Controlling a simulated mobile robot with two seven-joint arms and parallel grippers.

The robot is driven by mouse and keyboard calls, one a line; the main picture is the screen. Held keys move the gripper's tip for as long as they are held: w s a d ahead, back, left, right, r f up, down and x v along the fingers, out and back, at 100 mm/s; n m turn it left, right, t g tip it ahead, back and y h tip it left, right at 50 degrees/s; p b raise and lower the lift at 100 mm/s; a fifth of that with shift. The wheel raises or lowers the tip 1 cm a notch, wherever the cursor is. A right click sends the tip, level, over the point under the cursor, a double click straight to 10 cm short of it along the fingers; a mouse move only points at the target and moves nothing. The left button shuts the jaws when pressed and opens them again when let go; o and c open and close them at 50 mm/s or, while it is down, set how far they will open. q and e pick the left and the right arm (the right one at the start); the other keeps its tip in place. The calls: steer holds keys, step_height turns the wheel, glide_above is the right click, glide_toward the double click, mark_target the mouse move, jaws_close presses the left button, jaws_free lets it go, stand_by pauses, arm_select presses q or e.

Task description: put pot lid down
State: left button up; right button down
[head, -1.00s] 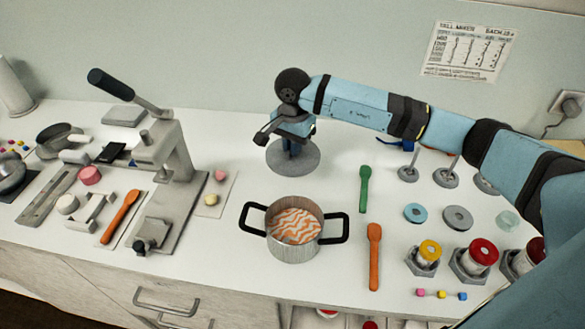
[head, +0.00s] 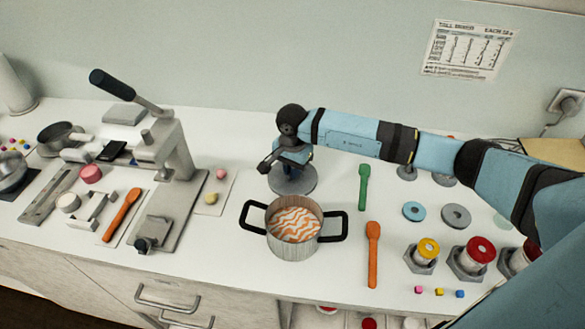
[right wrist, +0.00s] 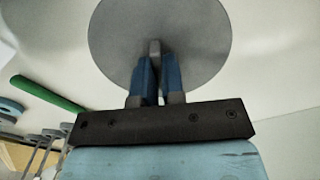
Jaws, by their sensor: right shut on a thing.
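The pot lid (head: 305,184), a flat grey disc, is behind the pot in the head view. My right gripper (head: 290,158) is above it, shut on its knob. In the right wrist view the blue fingers (right wrist: 157,80) close around the grey knob, with the lid (right wrist: 190,35) beyond them. I cannot tell whether the lid touches the counter. The pot (head: 293,243) has black handles, stands uncovered in front of the lid and holds orange-and-white striped contents. My left gripper is not in view.
A green spoon (head: 363,186) and an orange spoon (head: 373,254) lie right of the lid and pot. A lever press (head: 170,180) stands to the left. A blue ring (head: 414,212) and a grey ring (head: 456,216) lie farther right. The wall is behind.

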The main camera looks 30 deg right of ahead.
steer(key=c, duration=1.2)
jaws_free()
steer(key=shift+f, duration=0.1)
steer(key=shift+r, duration=0.2)
step_height(320, 180, up, 12)
steer(key=shift+f+b, duration=0.1)
steer(key=shift+b, duration=0.6)
steer(key=shift+s, duration=0.1)
